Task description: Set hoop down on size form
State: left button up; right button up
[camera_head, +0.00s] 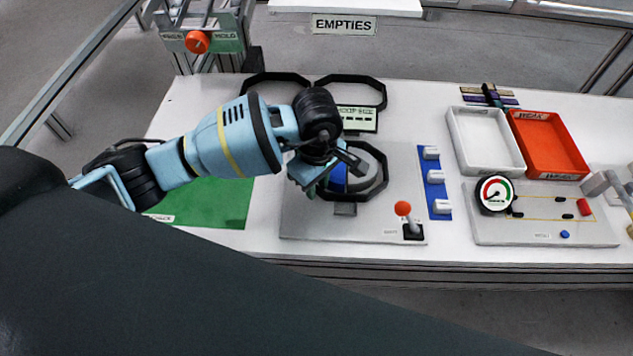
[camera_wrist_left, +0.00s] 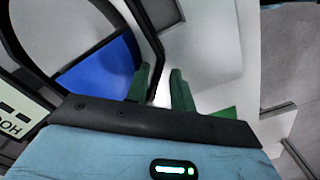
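A black octagonal hoop (camera_head: 384,178) surrounds a blue-and-white round form (camera_head: 337,178) on the grey fixture plate (camera_head: 300,222). Whether it rests fully on the plate is hard to tell. In the left wrist view the hoop (camera_wrist_left: 155,45) curves around the blue surface (camera_wrist_left: 100,75). My left gripper (camera_head: 314,188) is over the hoop's left side. Its two green fingers (camera_wrist_left: 159,82) stand apart, with the hoop's rim showing between them and a gap visible. The gripper hides part of the hoop and form. My right gripper is not in view.
Two more black hoops (camera_head: 378,84) lie at the back near a labelled block (camera_head: 357,119). An orange-knobbed lever (camera_head: 403,209) and a blue strip with white blocks (camera_head: 434,180) are to the right. White (camera_head: 464,165) and red trays (camera_head: 560,160) stand farther right. A green mat (camera_head: 220,205) lies left.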

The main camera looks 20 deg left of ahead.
pick_arm(q)
jog(key=shift+w+r, duration=0.15)
notch_tip(320, 180, up, 6)
jog(key=shift+d, duration=0.1)
jog(key=shift+r, duration=0.75)
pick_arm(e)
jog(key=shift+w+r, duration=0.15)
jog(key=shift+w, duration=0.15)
pick_arm(q)
jog(key=shift+s, duration=0.2)
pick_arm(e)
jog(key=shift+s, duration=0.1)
